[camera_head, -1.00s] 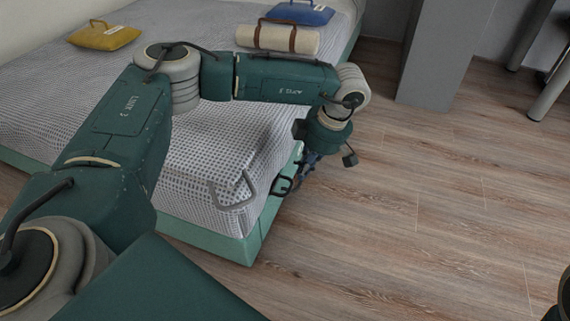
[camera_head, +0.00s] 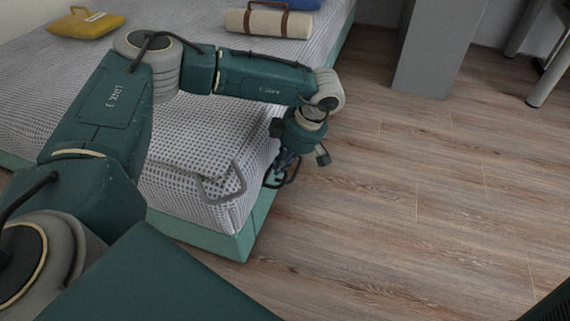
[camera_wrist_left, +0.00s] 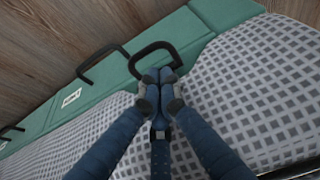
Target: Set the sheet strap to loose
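The bed has a grey checked sheet (camera_head: 190,135) over its mattress and a green side frame (camera_head: 246,232). A black loop (camera_wrist_left: 155,47) stands on the green frame at the sheet's edge. A grey bent bar or strap (camera_head: 222,192) lies at the near mattress corner; I cannot tell which of these is the sheet strap. My left gripper (camera_head: 281,172) points down at the bed's right edge. In the left wrist view its fingertips (camera_wrist_left: 158,76) are together at the open side of the black loop, with no clear grip on it. My right gripper is out of view.
More black handles (camera_wrist_left: 98,62) and a small white label (camera_wrist_left: 70,97) are on the green frame. A yellow bag (camera_head: 85,23), a cream roll with brown straps (camera_head: 268,22) and a blue item lie on the bed. A grey panel (camera_head: 437,45) stands behind. Wooden floor (camera_head: 400,190) is clear.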

